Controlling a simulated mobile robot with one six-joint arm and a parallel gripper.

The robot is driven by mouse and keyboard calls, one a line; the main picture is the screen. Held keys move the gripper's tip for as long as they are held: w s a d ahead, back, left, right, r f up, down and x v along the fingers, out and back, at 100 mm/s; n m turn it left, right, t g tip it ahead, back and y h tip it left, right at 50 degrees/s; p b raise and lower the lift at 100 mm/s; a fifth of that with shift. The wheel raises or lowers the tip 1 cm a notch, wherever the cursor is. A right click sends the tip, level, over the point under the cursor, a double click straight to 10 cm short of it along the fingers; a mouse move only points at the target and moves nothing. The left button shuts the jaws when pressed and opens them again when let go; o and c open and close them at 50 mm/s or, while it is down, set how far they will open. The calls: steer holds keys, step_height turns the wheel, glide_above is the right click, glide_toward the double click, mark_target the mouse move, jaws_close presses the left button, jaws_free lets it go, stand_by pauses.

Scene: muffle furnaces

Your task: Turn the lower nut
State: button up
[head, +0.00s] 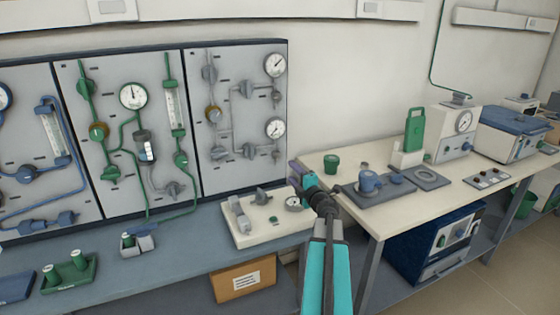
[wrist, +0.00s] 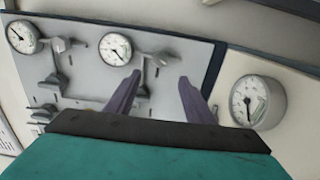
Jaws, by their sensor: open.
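I cannot tell for certain which part is the lower nut. A small grey fitting (head: 276,154) sits under the lower gauge (head: 275,128) on the right-hand grey panel. In the wrist view the panel is turned, and a grey fitting (wrist: 160,59) shows just right of the nearer gauge (wrist: 115,48). My gripper (head: 294,172) is in front of the bench, below and right of that panel. Its two purple fingers (wrist: 160,78) are apart and empty. They point toward the panel, with the fitting beyond the gap between their tips, apart from them.
A white bench unit (head: 245,236) with knobs and a round gauge stands just below my gripper; its gauge (wrist: 258,102) is close to the right finger. The cream table (head: 375,222) at right holds a hotplate, blue mug and green cup. A cardboard box (head: 228,285) sits below.

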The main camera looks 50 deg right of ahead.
mark_target(278, 157)
steer(key=shift+p+x, duration=0.5)
steer(key=shift+x, duration=6.1)
steer(key=shift+a, duration=0.1)
steer(key=c, duration=1.1)
